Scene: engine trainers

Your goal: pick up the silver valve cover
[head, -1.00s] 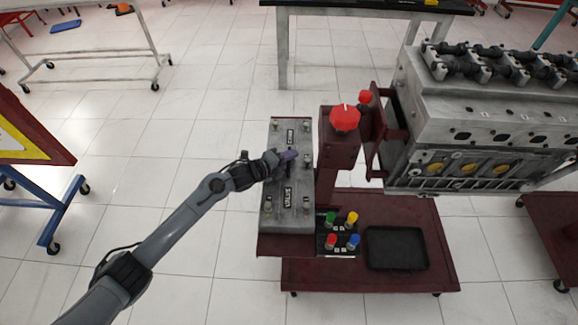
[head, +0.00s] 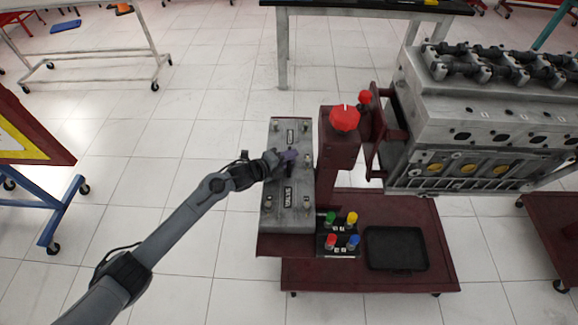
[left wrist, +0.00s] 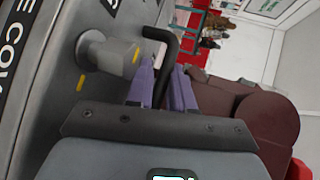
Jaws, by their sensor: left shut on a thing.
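The silver valve cover (head: 290,222) is a long grey block with black labels and small round bolts. It lies on the left part of the dark red stand. My left gripper (head: 288,157) is at the middle of its top. In the left wrist view, the purple fingers (left wrist: 162,88) are shut on a bent black handle that rises beside a grey post (left wrist: 103,52) on the cover. The lower part of the handle is hidden by the fingers. My right gripper is not in view.
A dark red post with a red knob (head: 345,118) stands just right of the cover. Coloured plugs (head: 341,231) and a black tray (head: 396,248) lie on the stand (head: 355,283). A large grey engine (head: 490,125) is at the right. Open tiled floor lies left.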

